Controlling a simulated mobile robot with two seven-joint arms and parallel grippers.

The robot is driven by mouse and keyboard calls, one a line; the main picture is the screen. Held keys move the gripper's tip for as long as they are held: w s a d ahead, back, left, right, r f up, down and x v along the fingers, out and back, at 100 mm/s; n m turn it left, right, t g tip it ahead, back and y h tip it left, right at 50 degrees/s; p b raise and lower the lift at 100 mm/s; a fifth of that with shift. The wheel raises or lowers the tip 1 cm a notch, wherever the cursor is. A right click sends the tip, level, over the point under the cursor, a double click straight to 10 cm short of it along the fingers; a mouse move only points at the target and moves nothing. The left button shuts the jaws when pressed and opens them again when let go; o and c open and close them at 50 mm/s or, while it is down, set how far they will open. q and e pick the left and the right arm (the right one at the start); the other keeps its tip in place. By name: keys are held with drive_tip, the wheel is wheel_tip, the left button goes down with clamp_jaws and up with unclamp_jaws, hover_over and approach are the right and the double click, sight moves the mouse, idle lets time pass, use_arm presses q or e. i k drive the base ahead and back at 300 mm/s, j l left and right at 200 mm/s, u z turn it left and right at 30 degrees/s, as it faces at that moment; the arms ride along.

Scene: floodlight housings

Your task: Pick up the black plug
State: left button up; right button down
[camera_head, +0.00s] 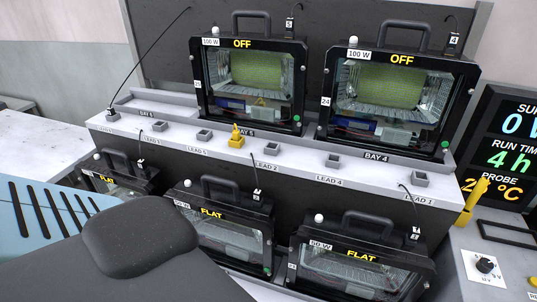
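I cannot tell for sure which piece is the black plug. A small dark piece (113,113) sits at the left end of the grey ledge, with a thin black line rising from it to the upper right. Small black numbered pieces on short leads stand on the housings, such as number 5 (289,27), number 4 (453,41), number 2 (256,195) and number 1 (415,234). A yellow plug (236,139) stands upright on the ledge near Bay 5. Neither of my grippers is in view.
Two floodlight housings (250,85) (395,88) marked OFF stand on the upper level. Housings marked FLAT (225,236) stand below. Several small grey sockets (332,160) line the ledge (290,163). A display (510,140) and a black knob (486,265) are at right.

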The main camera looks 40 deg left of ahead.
sight(257, 196)
drive_tip(key=j+u, duration=0.1)
drive_tip(key=u, duration=0.75)
drive_tip(key=j+u, duration=0.2)
drive_tip(key=u, duration=0.2)
